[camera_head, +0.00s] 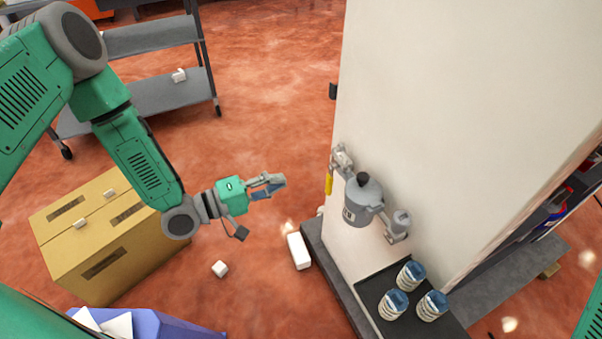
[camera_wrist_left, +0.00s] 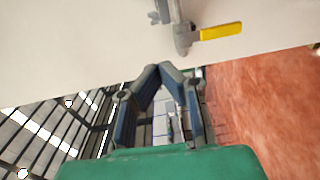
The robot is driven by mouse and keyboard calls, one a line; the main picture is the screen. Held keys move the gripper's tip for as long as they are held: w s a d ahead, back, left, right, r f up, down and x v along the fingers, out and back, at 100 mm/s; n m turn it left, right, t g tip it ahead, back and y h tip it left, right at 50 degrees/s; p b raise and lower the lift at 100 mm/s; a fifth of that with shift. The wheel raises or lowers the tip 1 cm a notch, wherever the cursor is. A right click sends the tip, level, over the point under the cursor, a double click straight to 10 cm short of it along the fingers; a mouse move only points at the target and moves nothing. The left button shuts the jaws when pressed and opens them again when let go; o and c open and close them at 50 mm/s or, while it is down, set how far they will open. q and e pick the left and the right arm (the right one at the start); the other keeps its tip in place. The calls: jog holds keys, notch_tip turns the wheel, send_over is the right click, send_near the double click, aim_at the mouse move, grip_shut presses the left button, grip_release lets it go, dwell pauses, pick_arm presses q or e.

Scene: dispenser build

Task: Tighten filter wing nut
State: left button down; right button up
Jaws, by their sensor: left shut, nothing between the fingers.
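A grey filter housing (camera_head: 362,200) with a dark top knob is mounted on the pale wall panel, between metal pipe fittings. A valve with a yellow handle (camera_head: 329,183) is at its left; the handle also shows in the left wrist view (camera_wrist_left: 218,32). A small grey winged piece (camera_wrist_left: 158,14) shows beside the valve there; I cannot tell for sure whether it is the wing nut. My left gripper (camera_head: 280,182) is shut and empty, left of the valve and apart from it. Its fingertips (camera_wrist_left: 159,68) meet below the valve in the wrist view. My right gripper is not in view.
A dark tray (camera_head: 368,290) with several cans (camera_head: 411,275) stands below the filter. A cardboard box (camera_head: 100,235), a blue bin (camera_head: 175,325) and a grey cart (camera_head: 150,97) are at the left. White blocks (camera_head: 298,251) lie on the floor. The space between gripper and panel is clear.

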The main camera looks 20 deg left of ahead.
aim_at(346, 166)
pick_arm(q)
jog(key=shift+n+t, duration=0.3)
jog(key=shift+s+d+b+x, duration=0.3)
jog(key=shift+b+x, duration=0.1)
jog(key=shift+x, duration=1.75)
jog(key=shift+s+d+b+x, duration=0.3)
jog(key=shift+b+x, duration=0.05)
jog(key=shift+x, duration=1.8)
jog(key=shift+s+d+b+x, duration=0.25)
jog(key=shift+d+b+x, duration=0.15)
jog(key=shift+x, duration=1.75)
jog(key=shift+s+a, duration=0.1)
jog(key=shift+a, duration=0.05)
